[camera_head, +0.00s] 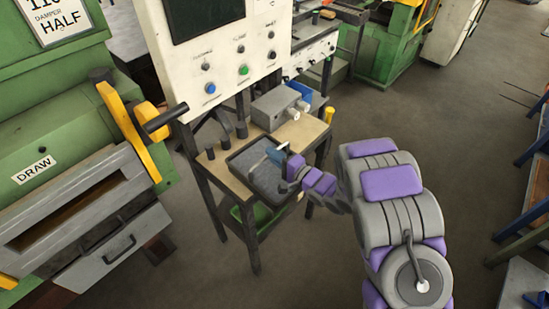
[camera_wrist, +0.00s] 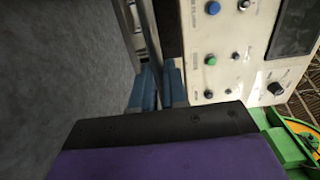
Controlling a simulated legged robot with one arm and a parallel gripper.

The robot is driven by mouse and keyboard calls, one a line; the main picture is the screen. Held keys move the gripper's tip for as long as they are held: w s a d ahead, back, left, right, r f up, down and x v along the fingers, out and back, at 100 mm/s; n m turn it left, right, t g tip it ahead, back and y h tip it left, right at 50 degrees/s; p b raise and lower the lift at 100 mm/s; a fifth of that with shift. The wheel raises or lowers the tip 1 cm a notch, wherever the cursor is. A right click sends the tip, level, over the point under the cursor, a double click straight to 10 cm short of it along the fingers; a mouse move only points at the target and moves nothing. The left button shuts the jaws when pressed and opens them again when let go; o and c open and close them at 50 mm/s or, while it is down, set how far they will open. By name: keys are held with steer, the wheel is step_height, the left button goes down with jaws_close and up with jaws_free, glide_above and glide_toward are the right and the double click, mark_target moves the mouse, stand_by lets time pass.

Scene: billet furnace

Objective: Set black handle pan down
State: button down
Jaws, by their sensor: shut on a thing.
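The pan (camera_head: 262,187) is a shallow grey tray with a dark rim, at the front of a small wooden-topped stand (camera_head: 208,163). It looks about level; I cannot tell whether it rests on the top or hangs just above it. My gripper (camera_head: 281,156) is at the pan's right rear edge, with blue fingers closed there. In the wrist view my gripper (camera_wrist: 158,85) shows its two blue fingers close together around a thin dark bar, likely the handle. A grey textured surface fills the left of that view; the handle itself is mostly hidden.
A white control panel (camera_head: 228,75) with buttons stands behind the stand. A grey box (camera_head: 275,108) and a yellow object (camera_head: 328,115) are on the stand's back part. A green furnace (camera_head: 65,130) with a yellow lever (camera_head: 128,128) is at left. Open floor lies in front.

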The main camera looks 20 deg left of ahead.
mark_target(275, 169)
steer(key=shift+w+a, duration=0.15)
steer(key=shift+w, duration=0.55)
steer(key=shift+w+a, duration=0.1)
steer(key=shift+w, duration=0.6)
steer(key=shift+w+f, duration=0.1)
steer(key=shift+f, duration=0.15)
steer(key=shift+f+b, duration=0.75)
steer(key=shift+f, duration=0.8)
steer(key=shift+f, duration=0.1)
steer(key=shift+f, duration=0.15)
steer(key=c, duration=1.1)
jaws_free()
steer(key=shift+c, duration=0.2)
